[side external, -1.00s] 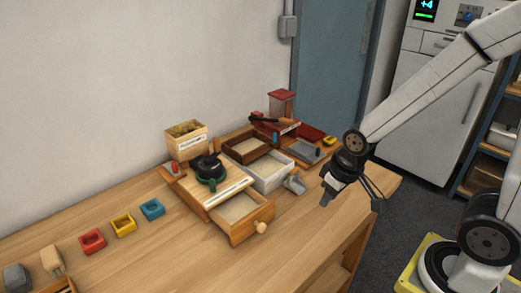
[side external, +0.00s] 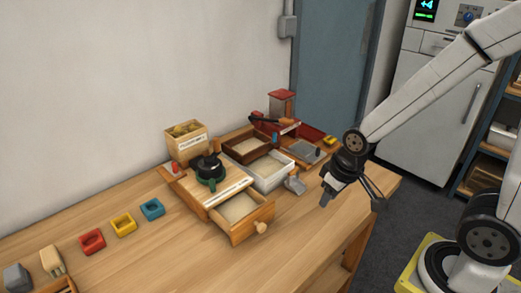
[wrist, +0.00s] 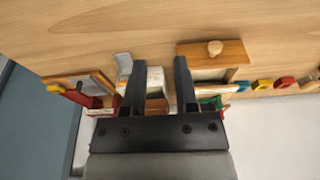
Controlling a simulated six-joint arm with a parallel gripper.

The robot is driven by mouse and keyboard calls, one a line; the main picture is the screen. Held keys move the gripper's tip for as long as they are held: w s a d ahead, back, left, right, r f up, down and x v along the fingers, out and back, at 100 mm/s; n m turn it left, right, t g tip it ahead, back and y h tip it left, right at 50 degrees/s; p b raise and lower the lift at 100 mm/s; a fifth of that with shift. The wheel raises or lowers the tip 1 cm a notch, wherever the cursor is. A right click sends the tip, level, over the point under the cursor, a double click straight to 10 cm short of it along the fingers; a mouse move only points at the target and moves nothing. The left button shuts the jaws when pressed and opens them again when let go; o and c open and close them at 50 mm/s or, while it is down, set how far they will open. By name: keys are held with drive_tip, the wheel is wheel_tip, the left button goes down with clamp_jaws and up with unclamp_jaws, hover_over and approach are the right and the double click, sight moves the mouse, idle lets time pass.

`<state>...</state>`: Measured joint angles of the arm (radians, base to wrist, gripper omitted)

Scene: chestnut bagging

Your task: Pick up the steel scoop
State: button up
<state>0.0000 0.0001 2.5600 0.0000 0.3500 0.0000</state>
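The steel scoop, a small grey metal piece (side external: 295,185), lies on the wooden table just right of the white tray in the side view. In the wrist view a pale grey piece (wrist: 123,62), which looks like the scoop, shows just left of the left finger. My gripper (side external: 325,199) hangs above the table to the right of the scoop, pointing down, apart from it. In the wrist view my gripper (wrist: 160,62) has its two fingers spread with nothing between the tips.
A white tray (side external: 270,186) and an open wooden drawer (side external: 244,228) with a round knob stand left of the scoop. A wooden box (side external: 187,147) stands by the wall. Red, yellow and blue cups line the table's left part. The front right of the table (side external: 310,225) is clear.

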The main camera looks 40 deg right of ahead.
drive_tip(key=m+g, duration=0.2)
drive_tip(key=m, duration=1.5)
hover_over(294, 170)
drive_tip(key=f, duration=0.3)
drive_tip(key=shift+s+a+f, duration=0.1)
drive_tip(key=shift+a+f, duration=0.2)
drive_tip(key=shift+f, duration=0.1)
drive_tip(key=shift+w+d+f+m+g, duration=0.2)
drive_tip(key=shift+w+d+m+g, duration=0.15)
drive_tip(key=shift+m, duration=0.15)
drive_tip(key=shift+s+f, duration=0.2)
drive_tip(key=shift+f, duration=3.7)
clamp_jaws()
